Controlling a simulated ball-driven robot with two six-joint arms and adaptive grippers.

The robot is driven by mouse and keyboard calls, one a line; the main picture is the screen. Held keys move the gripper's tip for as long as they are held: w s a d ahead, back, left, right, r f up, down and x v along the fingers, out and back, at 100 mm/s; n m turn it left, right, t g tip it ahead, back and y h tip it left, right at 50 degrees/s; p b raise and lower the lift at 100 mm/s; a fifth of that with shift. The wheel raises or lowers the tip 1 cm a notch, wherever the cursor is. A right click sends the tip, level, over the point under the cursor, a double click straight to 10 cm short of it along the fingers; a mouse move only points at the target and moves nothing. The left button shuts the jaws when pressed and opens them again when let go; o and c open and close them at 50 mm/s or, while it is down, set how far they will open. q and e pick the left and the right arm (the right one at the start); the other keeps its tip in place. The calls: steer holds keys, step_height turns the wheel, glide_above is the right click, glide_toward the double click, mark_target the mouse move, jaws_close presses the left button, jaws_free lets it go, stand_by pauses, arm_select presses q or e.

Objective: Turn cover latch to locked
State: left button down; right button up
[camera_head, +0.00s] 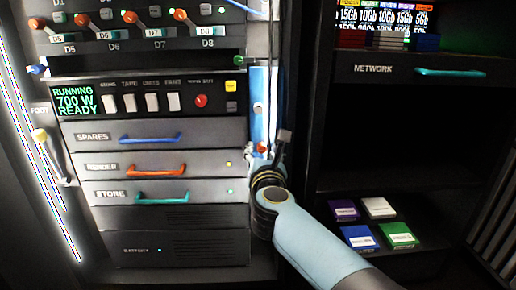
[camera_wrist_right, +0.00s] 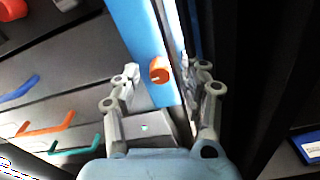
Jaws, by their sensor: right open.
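A tall narrow blue cover (camera_head: 263,95) stands along the right edge of the control rack. A small round orange knob, which looks like the cover latch (camera_head: 262,147), sits low on it. The latch (camera_wrist_right: 158,69) shows a pale mark on its face in the right wrist view; I cannot read its setting. My right gripper (camera_head: 267,151) is open at the latch. In the right wrist view its two grey fingers (camera_wrist_right: 167,76) stand apart, with the latch between their lines of reach, nearer the left finger. Contact is not clear. My left gripper is not in view.
Drawers with blue (camera_head: 150,138), orange (camera_head: 155,171) and teal (camera_head: 155,199) handles lie left of my gripper. A dark cabinet at right has a NETWORK drawer (camera_head: 410,72) and a shelf with several coloured boxes (camera_head: 360,237). A dark post stands between them.

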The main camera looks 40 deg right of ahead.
jaws_close()
stand_by(0.3)
